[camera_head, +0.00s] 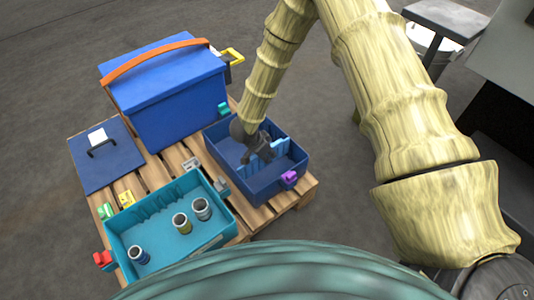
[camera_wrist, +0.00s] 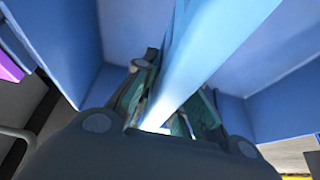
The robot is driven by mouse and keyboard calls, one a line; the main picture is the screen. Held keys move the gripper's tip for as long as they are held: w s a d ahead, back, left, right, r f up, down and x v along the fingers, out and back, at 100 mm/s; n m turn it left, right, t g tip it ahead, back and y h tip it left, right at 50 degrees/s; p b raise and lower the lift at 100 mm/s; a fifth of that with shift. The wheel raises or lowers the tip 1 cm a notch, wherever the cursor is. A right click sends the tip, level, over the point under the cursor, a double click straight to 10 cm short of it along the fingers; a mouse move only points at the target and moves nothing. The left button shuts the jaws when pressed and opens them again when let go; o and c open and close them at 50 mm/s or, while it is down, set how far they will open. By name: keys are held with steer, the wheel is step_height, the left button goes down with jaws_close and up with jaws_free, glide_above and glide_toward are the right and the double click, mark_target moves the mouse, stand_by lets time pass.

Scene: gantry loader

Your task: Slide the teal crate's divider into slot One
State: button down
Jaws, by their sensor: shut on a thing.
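The teal crate (camera_head: 128,222) lies at the lower middle left in the head view, open at the top, with ribbed slots along its far wall. I cannot read any slot label. My gripper (camera_head: 262,150) reaches down into the blue crate (camera_head: 262,187) to its right. It is shut on a light blue divider (camera_head: 279,147), which also shows between the fingers in the wrist view (camera_wrist: 205,50). The divider's lower edge is hidden.
Both crates stand on a wooden pallet (camera_head: 152,178). Behind them is a blue box (camera_head: 175,100) with an orange handle. A dark blue lid (camera_head: 105,170) lies at the left. Small clips, including red (camera_head: 103,259) and purple (camera_head: 289,177), sit on the crate rims.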

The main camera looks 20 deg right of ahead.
steer(key=shift+f, duration=1.75)
jaws_free()
stand_by(0.4)
steer(key=shift+r, duration=0.1)
steer(key=shift+r+p, duration=3.45)
steer(key=shift+p, duration=0.2)
